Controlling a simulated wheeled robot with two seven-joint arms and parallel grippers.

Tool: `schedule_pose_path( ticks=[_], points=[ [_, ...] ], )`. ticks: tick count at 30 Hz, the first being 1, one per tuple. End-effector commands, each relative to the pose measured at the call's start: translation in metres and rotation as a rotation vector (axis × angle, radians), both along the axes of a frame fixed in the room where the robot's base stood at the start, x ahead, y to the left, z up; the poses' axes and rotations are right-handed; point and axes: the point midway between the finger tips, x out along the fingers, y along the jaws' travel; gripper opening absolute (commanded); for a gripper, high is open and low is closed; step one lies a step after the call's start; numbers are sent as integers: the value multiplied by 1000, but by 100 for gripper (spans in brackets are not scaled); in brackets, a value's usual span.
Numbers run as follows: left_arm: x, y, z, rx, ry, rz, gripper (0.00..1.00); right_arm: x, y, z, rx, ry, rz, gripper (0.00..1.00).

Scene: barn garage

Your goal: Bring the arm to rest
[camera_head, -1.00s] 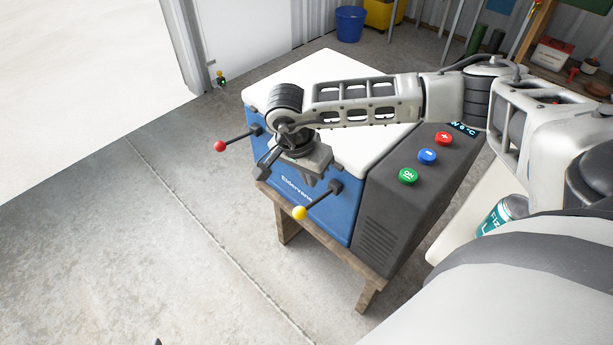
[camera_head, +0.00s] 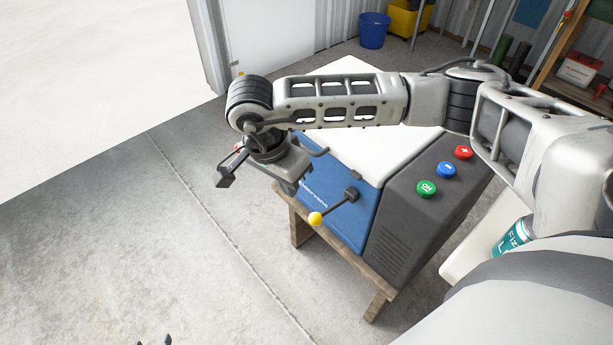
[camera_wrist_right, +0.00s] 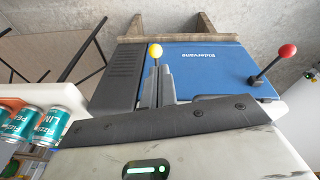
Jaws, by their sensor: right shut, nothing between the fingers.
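My right gripper (camera_head: 290,188) hangs pointing down in front of the blue front of the cooler box (camera_head: 352,218), left of the yellow-knobbed lever (camera_head: 315,218). In the right wrist view, its fingers (camera_wrist_right: 158,80) are together with nothing between them. The yellow knob (camera_wrist_right: 155,50) shows just past the fingertips there; I cannot tell the exact gap. My right arm (camera_head: 340,100) stretches across above the white lid. Two dark tips, probably my left gripper (camera_head: 153,341), barely show at the bottom edge of the head view.
The red-knobbed lever (camera_wrist_right: 287,51) is mostly hidden behind my gripper in the head view. Green, blue and red buttons (camera_head: 446,170) top the grey side panel. Cans (camera_wrist_right: 62,125) stand at my right. A wooden stand (camera_head: 378,300) carries the box. Concrete floor at left is clear.

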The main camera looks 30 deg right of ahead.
Motion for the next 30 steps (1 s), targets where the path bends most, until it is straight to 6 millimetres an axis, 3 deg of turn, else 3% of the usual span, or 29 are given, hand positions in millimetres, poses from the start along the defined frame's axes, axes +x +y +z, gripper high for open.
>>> schedule_pose_path(
  ticks=[22,26,30],
  points=[
    [1,-1,2,-8,-5,4,36,-7,16,-2,32,17,-2,0],
    [1,-1,2,-7,-4,4,36,-34,58,-18,211,106,-23,0],
    [1,-1,2,-8,-4,5,36,-91,140,-21,577,315,-133,0]
  ],
)
